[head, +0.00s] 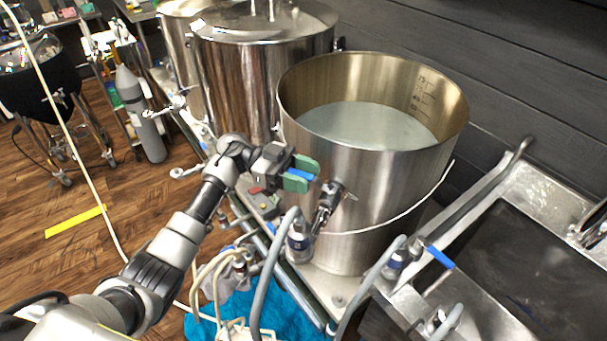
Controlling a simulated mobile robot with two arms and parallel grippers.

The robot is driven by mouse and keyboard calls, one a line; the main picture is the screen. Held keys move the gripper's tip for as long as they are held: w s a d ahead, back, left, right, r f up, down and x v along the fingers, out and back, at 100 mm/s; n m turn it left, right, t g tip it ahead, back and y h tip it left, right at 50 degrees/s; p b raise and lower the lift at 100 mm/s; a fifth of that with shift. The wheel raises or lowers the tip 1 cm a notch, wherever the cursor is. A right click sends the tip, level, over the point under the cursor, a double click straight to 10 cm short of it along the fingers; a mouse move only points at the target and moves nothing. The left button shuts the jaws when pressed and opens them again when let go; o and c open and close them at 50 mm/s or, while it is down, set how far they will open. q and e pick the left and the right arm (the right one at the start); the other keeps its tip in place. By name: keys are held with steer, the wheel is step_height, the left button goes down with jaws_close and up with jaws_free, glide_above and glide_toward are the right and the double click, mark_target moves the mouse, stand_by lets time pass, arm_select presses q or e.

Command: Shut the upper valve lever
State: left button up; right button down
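A metal valve (328,196) sticks out from the side of the large open steel kettle (350,215). Its blue lever (301,174) shows between the green fingers of my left gripper (300,175). The fingers are apart, one above and one below the blue lever in the picture. I cannot tell whether they press on it or only surround it. The lever's end toward the valve is partly hidden by the fingers. My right gripper is not in view.
Another valve with a blue lever (440,257) is lower right by the steel sink (520,240). Grey hoses (268,275) rise in front of the kettle. A lidded steel kettle (245,75) stands behind left. A blue cloth (285,305) lies below. Wooden floor is open at left.

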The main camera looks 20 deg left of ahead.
arm_select(q)
steer(key=shift+a, duration=0.1)
steer(key=w+a+b, duration=0.1)
steer(key=a+b, duration=0.2)
steer(key=a, duration=0.7)
steer(key=shift+w+a, duration=0.25)
steer(key=shift+w, duration=0.05)
